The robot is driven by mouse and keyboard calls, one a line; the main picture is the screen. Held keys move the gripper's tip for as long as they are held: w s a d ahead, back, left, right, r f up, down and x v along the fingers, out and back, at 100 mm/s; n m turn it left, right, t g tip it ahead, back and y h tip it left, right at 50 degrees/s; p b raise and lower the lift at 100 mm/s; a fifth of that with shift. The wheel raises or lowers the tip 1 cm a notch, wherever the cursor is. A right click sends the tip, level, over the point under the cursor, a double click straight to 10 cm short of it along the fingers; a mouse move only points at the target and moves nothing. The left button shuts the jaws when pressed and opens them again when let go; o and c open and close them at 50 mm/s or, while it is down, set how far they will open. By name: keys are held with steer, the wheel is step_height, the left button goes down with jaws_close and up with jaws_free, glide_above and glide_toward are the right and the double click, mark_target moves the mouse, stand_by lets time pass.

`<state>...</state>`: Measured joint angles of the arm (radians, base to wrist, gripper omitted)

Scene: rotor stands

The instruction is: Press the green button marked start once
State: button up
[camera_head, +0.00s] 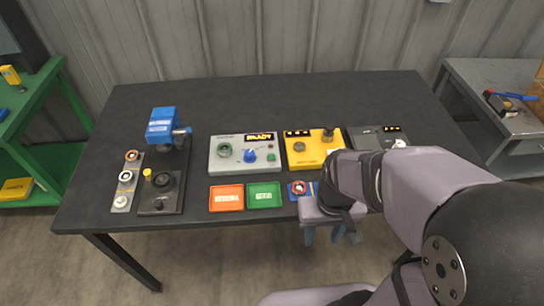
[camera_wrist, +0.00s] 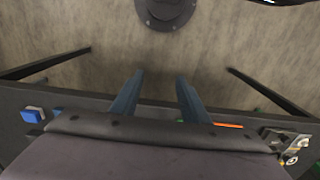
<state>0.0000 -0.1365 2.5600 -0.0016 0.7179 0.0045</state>
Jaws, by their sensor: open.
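A grey console (camera_head: 228,166) stands in the middle of the dark table, with a lit yellow-lettered display, a blue knob and a round dark-green part at its left. A small green button (camera_head: 271,157) sits on its right side; its marking is too small to read. My gripper (camera_head: 323,236) hangs by the table's front edge, right of and nearer than the console. It is open and empty, its two blue fingers apart. In the wrist view the fingers (camera_wrist: 159,82) stand over the floor, and the console's button cannot be made out.
A yellow console (camera_head: 305,157) and a dark device (camera_head: 368,138) stand right of the grey one. An orange tray (camera_head: 226,207) and a green tray (camera_head: 264,205) lie in front. A blue-topped machine (camera_head: 162,125) and a button strip (camera_head: 126,181) are at left.

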jaws_close()
stand_by(1.5)
